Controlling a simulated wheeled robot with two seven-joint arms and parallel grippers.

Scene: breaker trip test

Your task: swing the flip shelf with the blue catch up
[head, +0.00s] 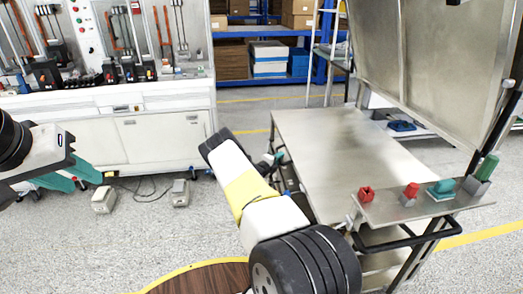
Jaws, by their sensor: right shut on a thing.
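A metal cart (350,150) stands right of centre. A large grey metal panel (430,60) stands tilted up above its right side. I cannot tell whether this panel is the flip shelf, and I make out no blue catch. My right gripper (274,160) is at the cart's left edge, partly hidden behind my own wrist. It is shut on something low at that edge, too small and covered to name.
A narrow ledge (385,211) on the cart's near right side carries a red knob (367,194), another red piece (411,190), a teal block (441,188) and a green handle (488,166). A white test bench (160,140) stands at the left. Grey floor lies between.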

